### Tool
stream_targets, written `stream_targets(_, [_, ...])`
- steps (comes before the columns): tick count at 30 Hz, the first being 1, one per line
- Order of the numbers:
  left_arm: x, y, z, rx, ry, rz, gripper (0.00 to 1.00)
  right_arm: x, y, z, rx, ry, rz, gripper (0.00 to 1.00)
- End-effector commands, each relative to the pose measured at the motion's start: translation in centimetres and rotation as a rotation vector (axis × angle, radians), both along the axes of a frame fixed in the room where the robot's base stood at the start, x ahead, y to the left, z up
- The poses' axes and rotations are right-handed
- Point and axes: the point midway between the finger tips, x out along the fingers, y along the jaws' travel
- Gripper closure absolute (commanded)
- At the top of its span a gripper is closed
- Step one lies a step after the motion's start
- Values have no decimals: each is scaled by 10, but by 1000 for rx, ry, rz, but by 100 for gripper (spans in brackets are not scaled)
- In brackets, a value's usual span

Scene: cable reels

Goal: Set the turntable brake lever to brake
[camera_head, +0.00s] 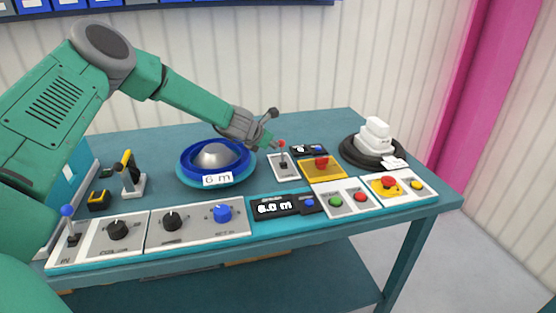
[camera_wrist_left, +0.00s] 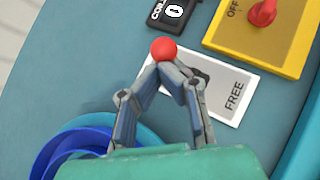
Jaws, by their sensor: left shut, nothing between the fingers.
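The brake lever (camera_head: 282,147) has a red ball knob and stands on a small white plate (camera_head: 284,167) right of the turntable. In the left wrist view the red knob (camera_wrist_left: 163,49) shows just beyond my fingertips, and the plate (camera_wrist_left: 229,99) reads "FREE" at its near right end; its other end is hidden by my fingers. My left gripper (camera_head: 270,142) is shut and empty, its tips beside or touching the knob; I cannot tell which. The turntable (camera_head: 216,162) carries a blue reel with a grey dome and a "6 m" tag. My right gripper is not in view.
A yellow plate with a red switch (camera_head: 321,162) and a small counter (camera_head: 309,149) stand close right of the lever. Panels with knobs and buttons line the front edge. A black disc with white blocks (camera_head: 375,138) is at right. The back of the table is clear.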

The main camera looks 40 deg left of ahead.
Motion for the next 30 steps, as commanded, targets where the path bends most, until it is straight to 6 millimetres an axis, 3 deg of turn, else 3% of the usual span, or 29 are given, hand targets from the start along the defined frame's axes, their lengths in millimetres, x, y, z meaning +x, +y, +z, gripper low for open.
stream_targets(12, [0, 1, 1, -5, -2, -3, 100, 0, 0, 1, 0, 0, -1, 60])
stream_targets(30, [-1, 0, 23, -3, -1, -4, 100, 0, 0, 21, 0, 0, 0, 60])
